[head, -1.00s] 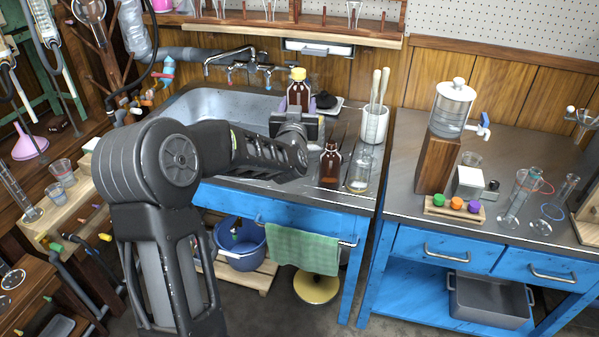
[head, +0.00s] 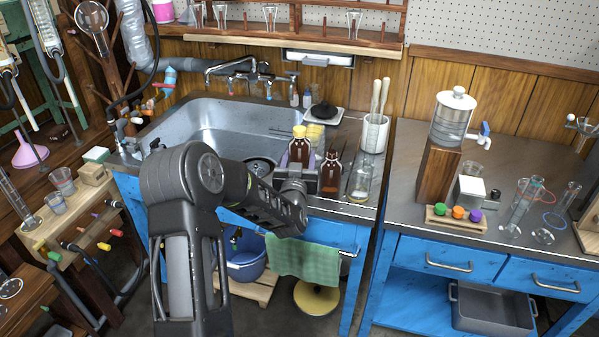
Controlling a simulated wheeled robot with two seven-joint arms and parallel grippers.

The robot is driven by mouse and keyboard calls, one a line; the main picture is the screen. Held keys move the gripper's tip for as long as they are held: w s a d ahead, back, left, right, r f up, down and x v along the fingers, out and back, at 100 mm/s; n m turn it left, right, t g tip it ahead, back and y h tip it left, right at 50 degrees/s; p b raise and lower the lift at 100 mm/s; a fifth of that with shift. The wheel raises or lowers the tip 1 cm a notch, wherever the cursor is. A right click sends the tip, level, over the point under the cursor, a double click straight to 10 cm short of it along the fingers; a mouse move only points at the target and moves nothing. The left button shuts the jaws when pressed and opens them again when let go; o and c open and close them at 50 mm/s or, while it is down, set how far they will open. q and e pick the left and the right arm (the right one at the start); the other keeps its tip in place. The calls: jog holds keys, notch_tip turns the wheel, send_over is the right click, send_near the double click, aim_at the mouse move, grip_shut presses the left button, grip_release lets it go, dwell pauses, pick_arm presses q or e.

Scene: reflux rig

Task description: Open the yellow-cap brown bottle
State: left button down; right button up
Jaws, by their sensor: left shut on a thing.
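The yellow-cap brown bottle (head: 300,151) stands upright near the front right of the sink, with its yellow cap (head: 299,132) on. My left gripper (head: 300,166) is shut around its body; the gripper and wrist hide the bottle's lower part. I cannot tell whether its base touches the counter. A second brown bottle (head: 331,173), with no yellow cap, stands just to the right, close to my gripper. My right gripper is not in view.
A clear glass jar (head: 361,184) and a white pot with rods (head: 374,134) stand to the right. Behind the held bottle are a yellow item (head: 316,132) and a white plate with a dark lump (head: 324,113). The sink (head: 205,125) lies to the left.

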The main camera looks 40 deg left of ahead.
pick_arm(q)
jog(key=shift+f, duration=0.15)
jog(key=shift+f, duration=1.95)
jog(key=shift+f+b, duration=0.15)
jog(key=shift+b, duration=0.2)
jog(key=c, duration=0.6)
grip_release()
jog(key=shift+o, duration=0.2)
